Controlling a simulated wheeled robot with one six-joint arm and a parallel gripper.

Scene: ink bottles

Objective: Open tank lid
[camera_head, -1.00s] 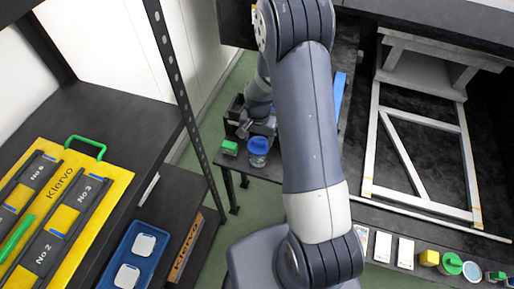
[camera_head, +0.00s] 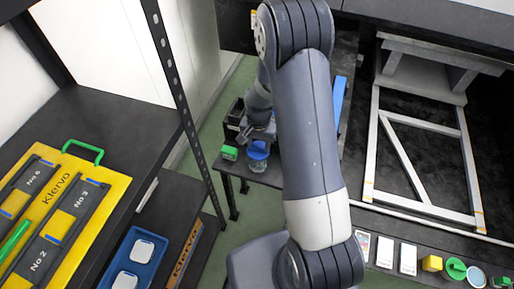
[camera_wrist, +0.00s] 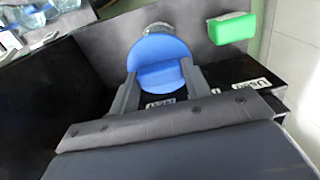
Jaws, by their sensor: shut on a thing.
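The tank is a small clear jar (camera_head: 257,166) with a round blue lid (camera_head: 258,149). It stands near the front end of a dark table in the head view. In the wrist view the blue lid (camera_wrist: 160,52) fills the middle, with a clear rim showing behind it. My gripper (camera_wrist: 159,78) has one finger on each side of the lid's raised grip and is shut on it. In the head view my gripper (camera_head: 260,133) is small and reaches the lid from behind. The lid appears to sit on the jar; any gap under it cannot be seen.
A green block (camera_head: 229,153) stands close left of the jar. A dark box (camera_head: 236,110) is behind it. White labels (camera_wrist: 251,84) lie on dark bins near my gripper. A shelf with a yellow case (camera_head: 85,215) is at left. A grey frame (camera_head: 420,155) lies at right.

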